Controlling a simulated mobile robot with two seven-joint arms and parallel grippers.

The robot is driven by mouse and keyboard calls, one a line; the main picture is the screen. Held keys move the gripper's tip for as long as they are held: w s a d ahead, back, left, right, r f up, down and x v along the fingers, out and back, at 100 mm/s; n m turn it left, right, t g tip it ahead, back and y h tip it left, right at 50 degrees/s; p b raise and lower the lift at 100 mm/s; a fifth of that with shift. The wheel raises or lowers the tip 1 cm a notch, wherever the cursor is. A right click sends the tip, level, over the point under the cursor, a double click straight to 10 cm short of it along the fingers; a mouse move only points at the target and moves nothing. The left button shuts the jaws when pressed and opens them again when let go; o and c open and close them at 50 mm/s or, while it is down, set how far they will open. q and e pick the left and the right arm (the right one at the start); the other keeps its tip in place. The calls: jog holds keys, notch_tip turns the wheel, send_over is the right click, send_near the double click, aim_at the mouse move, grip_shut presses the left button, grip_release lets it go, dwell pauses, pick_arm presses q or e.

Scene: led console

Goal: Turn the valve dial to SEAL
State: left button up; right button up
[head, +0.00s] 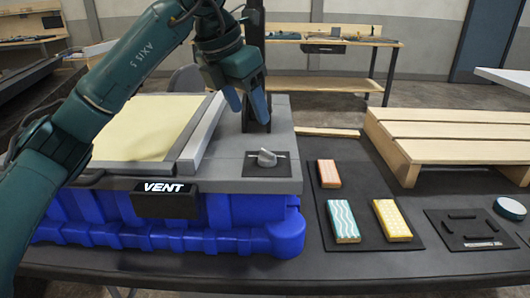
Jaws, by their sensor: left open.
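The valve dial (266,158) is a small grey knob on a dark square plate (254,171). It sits near the front right of a grey panel on a blue case (250,232). A black label block (166,199) on the panel's front edge reads VENT in white. No SEAL marking is legible, and I cannot tell where the knob points. My left gripper (248,110) is open, fingers downward. It hangs above and slightly behind the dial, apart from it. My right gripper is not in view.
A black post (255,62) rises behind my left gripper. Right of the case, a dark mat (326,226) holds pink, teal and yellow blocks. A wooden slatted rack (450,140) stands at the back right. A round blue-white object (510,208) lies far right.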

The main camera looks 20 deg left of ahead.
aim_at(266, 152)
pick_arm(q)
jog(key=x, duration=1.1)
jog(key=shift+w+d+f+b, duration=0.1)
jog(key=shift+f+b, duration=0.3)
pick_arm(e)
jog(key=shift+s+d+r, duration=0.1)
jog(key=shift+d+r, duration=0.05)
pick_arm(q)
jog(key=c, duration=1)
jog(key=shift+o, duration=0.2)
